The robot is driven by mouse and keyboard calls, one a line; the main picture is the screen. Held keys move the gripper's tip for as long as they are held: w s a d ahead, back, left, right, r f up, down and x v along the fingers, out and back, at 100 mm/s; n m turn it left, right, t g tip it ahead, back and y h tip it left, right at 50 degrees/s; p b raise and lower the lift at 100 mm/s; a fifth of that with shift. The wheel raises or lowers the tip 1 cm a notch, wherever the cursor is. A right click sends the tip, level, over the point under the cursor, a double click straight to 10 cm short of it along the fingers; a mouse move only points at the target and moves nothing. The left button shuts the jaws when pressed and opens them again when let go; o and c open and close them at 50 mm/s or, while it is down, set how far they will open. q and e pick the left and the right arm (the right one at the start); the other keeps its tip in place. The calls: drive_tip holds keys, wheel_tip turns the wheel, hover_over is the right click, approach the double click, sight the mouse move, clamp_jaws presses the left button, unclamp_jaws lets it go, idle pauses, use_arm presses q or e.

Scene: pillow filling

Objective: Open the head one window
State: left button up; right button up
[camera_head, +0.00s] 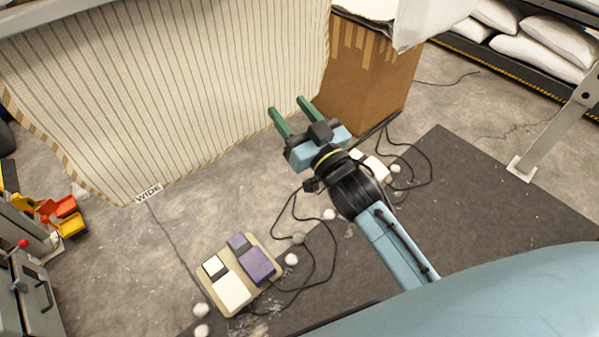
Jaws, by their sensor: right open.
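My right gripper (291,112) is in the middle of the head view, on a light blue arm that comes in from the lower right. Its two green fingers are apart, with nothing between them. It is in front of a cardboard box (372,75) and a hanging striped cloth (180,85); I cannot tell how close it is to either. I cannot make out the head one window in this view. My left gripper is not in view.
A foot pedal board (237,309) with white and purple pedals lies on the floor, with black cables and white fluff balls around it. A grey metal machine part (38,300) stands at lower left. White pillows (545,52) fill a shelf at upper right.

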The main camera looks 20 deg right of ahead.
wheel_tip(320, 180, down, 18)
drive_tip(key=d+g+h+b, duration=0.1)
drive_tip(key=g, duration=0.2)
drive_tip(key=shift+s+g+h, duration=0.15)
drive_tip(key=shift+g+h, duration=0.25)
drive_tip(key=shift+d+r, duration=0.1)
